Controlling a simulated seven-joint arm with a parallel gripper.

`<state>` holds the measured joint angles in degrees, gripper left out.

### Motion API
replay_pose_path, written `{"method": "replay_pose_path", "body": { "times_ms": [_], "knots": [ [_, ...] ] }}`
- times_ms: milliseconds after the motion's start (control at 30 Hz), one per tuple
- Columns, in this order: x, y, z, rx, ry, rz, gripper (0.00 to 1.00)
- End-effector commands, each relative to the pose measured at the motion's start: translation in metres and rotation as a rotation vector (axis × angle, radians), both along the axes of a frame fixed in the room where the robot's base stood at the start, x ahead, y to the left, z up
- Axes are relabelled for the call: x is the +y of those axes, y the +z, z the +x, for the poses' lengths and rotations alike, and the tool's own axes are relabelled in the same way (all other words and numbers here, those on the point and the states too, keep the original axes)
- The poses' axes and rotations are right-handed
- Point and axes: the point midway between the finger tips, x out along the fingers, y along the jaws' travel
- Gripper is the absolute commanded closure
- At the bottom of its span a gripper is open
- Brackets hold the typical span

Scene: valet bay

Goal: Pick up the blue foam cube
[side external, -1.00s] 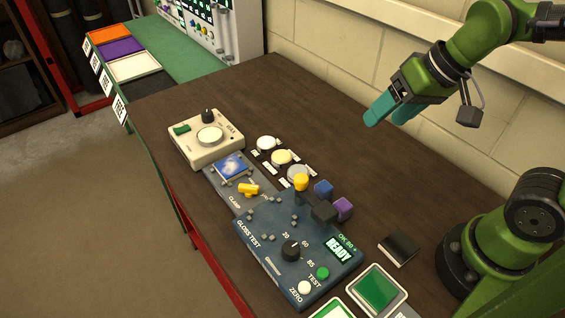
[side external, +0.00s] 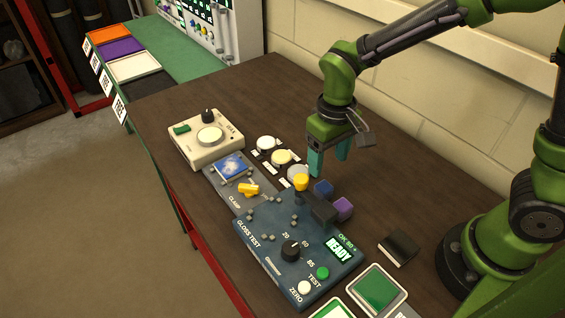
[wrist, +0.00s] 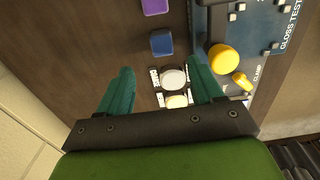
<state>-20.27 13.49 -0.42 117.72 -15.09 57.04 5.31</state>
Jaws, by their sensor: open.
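The blue foam cube (side external: 323,188) sits on the dark wooden table beside the gloss tester, with a purple cube (side external: 343,208) just to its lower right. In the wrist view the blue cube (wrist: 162,43) lies ahead of the fingers, at upper middle, and the purple cube (wrist: 155,6) is cut by the top edge. My gripper (side external: 328,172) has teal fingers pointing down, above the table and behind the blue cube in the side view. In the wrist view its fingers (wrist: 163,80) are spread apart with nothing held between them.
The gloss tester (side external: 270,236) with a yellow knob (side external: 301,182) stands close to the cubes. Round pads, one of them cream (side external: 281,157), lie in a labelled row nearby. A black block (side external: 399,247) lies near my base. The table behind the pads is clear.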

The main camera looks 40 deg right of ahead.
Motion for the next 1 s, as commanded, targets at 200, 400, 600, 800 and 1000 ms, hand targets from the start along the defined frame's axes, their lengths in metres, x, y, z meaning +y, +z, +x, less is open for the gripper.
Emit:
{"method": "replay_pose_path", "body": {
  "times_ms": [200, 400, 600, 800, 1000],
  "knots": [
    [0.0, -0.032, -0.001, 0.002, -0.001, -0.001, 0.34],
    [0.001, -0.046, -0.002, 0.002, -0.001, -0.001, 0.34],
    [0.003, -0.077, -0.003, 0.004, -0.001, -0.001, 0.34],
    [0.003, -0.089, -0.002, 0.0, -0.002, 0.0, 0.34],
    [0.003, -0.089, -0.002, -0.001, -0.002, 0.0, 0.37]
  ]
}}
